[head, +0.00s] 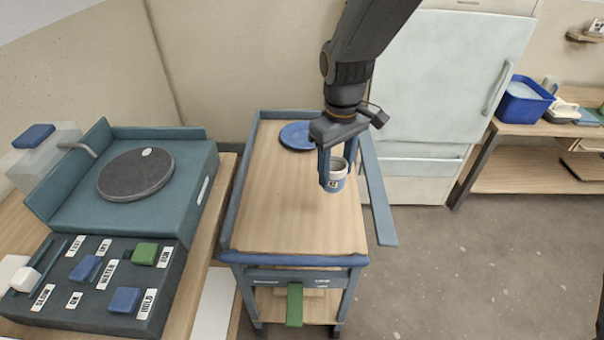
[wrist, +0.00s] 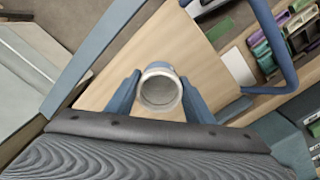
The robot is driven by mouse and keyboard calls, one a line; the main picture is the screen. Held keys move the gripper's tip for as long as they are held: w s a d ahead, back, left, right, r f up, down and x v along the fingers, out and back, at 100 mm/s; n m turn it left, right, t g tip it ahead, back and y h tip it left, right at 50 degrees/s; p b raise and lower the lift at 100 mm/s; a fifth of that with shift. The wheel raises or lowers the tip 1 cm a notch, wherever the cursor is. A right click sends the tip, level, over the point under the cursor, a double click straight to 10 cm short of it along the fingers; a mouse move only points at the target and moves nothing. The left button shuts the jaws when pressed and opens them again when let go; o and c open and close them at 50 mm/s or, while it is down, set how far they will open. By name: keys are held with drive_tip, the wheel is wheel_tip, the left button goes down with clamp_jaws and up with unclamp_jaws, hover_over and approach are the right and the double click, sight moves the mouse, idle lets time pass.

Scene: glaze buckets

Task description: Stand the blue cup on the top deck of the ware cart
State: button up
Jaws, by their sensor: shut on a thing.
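The blue cup (head: 335,182) has a pale rim and a small dark-and-white label. My gripper (head: 334,175) points down and is shut on the cup, with one finger on each side of it. In the wrist view the cup (wrist: 160,88) shows its open mouth between the two blue fingers. The cup looks upright over the wooden top deck (head: 290,220) of the ware cart, towards its right side. I cannot tell whether its base touches the deck.
A blue plate (head: 297,136) lies at the back of the deck. The deck's front and left are clear. A blue flap (head: 378,200) runs along the cart's right side. A wheel unit (head: 136,174) and labelled panel (head: 95,280) stand left. A pale fridge (head: 440,90) stands behind right.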

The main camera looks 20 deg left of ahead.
drive_tip(key=shift+s+a+f+n, duration=0.2)
drive_tip(key=shift+s+a+n, duration=0.35)
drive_tip(key=shift+a, duration=0.15)
drive_tip(key=shift+s+a+f, duration=0.2)
drive_tip(key=shift+s, duration=0.05)
drive_tip(key=shift+a+f+p, duration=0.1)
drive_tip(key=shift+f+p, duration=0.9)
drive_tip(key=shift+f, duration=3.8)
drive_tip(key=shift+f, duration=0.2)
drive_tip(key=o, duration=1.4)
drive_tip(key=shift+r, duration=0.1)
